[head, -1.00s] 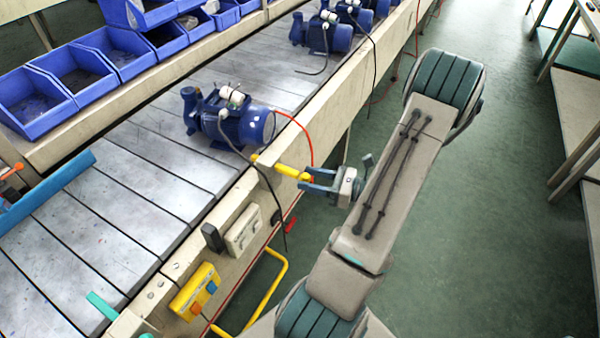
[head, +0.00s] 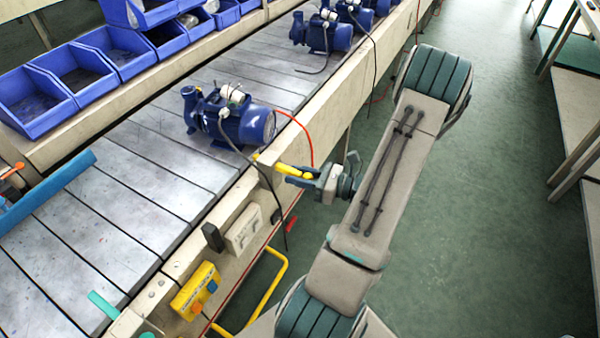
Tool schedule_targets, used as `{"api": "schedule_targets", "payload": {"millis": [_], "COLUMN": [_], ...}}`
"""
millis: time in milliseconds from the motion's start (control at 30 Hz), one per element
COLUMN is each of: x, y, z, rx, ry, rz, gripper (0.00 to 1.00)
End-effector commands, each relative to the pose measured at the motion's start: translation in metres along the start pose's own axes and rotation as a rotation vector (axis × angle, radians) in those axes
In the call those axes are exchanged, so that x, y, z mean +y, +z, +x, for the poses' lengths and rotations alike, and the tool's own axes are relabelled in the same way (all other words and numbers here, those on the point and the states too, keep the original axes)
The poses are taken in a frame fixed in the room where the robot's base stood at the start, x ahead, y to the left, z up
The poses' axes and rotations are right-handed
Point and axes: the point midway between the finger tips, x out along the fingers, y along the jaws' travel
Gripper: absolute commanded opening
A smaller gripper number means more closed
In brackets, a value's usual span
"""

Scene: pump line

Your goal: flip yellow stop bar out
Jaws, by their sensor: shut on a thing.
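The yellow stop bar (head: 284,169) is at the near side rail of the conveyor, beside the nearest blue pump (head: 228,118). It points out from the rail toward the aisle, to the right. My gripper (head: 303,176) is shut on the outer end of the bar, its blue fingers around it. The fingers partly hide that end. A dark cable from the pump hangs over the rail just left of the bar.
A red hose (head: 308,137) loops down near my gripper. A yellow control box (head: 196,290), a grey box (head: 243,230) and a yellow tube frame (head: 268,285) are on the rail side below. Blue bins (head: 75,75) line the far side.

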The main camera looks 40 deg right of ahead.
Motion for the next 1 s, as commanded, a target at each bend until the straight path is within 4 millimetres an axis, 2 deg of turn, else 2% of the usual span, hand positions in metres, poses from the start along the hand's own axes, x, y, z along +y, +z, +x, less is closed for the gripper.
{"api": "schedule_targets", "payload": {"millis": [200, 467, 500, 533, 833, 1000], "x": [0.006, 0.007, 0.007, 0.007, 0.007, 0.005], "y": [-0.001, -0.002, -0.002, -0.002, -0.002, -0.002], "z": [-0.029, -0.032, -0.032, -0.032, -0.031, -0.047], "rx": [0.001, 0.002, 0.002, 0.002, 0.002, 0.001], "ry": [0.003, 0.003, 0.003, 0.003, 0.004, 0.001], "rz": [0.002, 0.003, 0.003, 0.003, 0.001, -0.001], "gripper": [0.0, 0.0, 0.41, 0.49, 0.5, 0.5]}}
